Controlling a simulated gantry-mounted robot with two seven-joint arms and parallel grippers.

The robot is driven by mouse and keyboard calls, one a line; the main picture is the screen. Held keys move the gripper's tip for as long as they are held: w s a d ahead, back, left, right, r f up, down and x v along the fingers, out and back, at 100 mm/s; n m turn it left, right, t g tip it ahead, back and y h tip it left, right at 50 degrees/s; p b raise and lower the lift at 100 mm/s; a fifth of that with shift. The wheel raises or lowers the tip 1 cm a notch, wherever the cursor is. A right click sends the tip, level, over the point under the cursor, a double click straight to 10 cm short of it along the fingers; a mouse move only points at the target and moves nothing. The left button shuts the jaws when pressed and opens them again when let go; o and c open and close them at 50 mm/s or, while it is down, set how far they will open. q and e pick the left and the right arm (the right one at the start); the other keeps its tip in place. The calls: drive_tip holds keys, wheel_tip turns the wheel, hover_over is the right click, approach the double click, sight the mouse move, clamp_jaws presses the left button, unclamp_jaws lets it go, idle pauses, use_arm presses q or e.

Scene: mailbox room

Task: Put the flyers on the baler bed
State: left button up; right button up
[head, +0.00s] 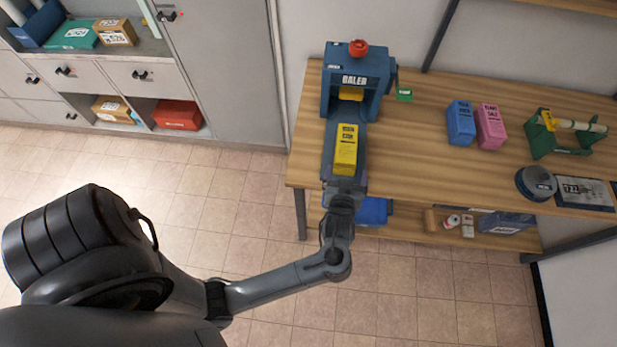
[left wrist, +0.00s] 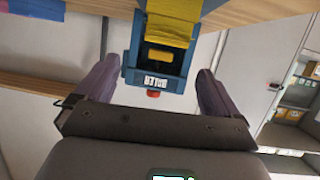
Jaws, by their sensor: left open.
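A yellow printed bundle (head: 345,148), which looks like the flyers, rests on the narrow dark bed (head: 328,158) in front of the blue baler (head: 352,65). Its label is too small to read surely. My left gripper (head: 344,183) is just off the bundle's near end, and its fingers are hard to make out in the head view. In the left wrist view the gripper (left wrist: 155,68) has its fingers wide apart with nothing held between them. The yellow bundle (left wrist: 175,25) and the baler (left wrist: 155,75) show beyond them. My right gripper is not in view.
Blue (head: 460,123) and pink (head: 490,126) boxes stand on the wooden table (head: 430,165), right of the baler. A green stand with a roll (head: 565,135) and a round dark tin (head: 536,182) are farther right. A blue bin (head: 373,211) sits below the table.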

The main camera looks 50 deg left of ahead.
use_arm(q)
drive_tip(key=s+d+m+g+h, duration=0.2)
drive_tip(key=s+m+h, duration=0.1)
drive_tip(key=s, duration=0.4)
drive_tip(key=s+d+r+m+g+h, duration=0.1)
drive_tip(key=s+m+g+h, duration=0.1)
drive_tip(key=s, duration=0.5)
drive_tip(key=s+d+m+g+h, duration=0.2)
drive_tip(key=s+m+h, duration=0.2)
drive_tip(key=s, duration=0.3)
drive_tip(key=shift+d+r+m+g+h, duration=0.3)
drive_tip(key=shift+d+m+g, duration=0.1)
drive_tip(key=shift+m, duration=0.4)
wheel_tip(320, 180, up, 21)
drive_tip(key=p, duration=2)
drive_tip(key=shift+f+p, duration=0.2)
drive_tip(key=shift+p, duration=0.15)
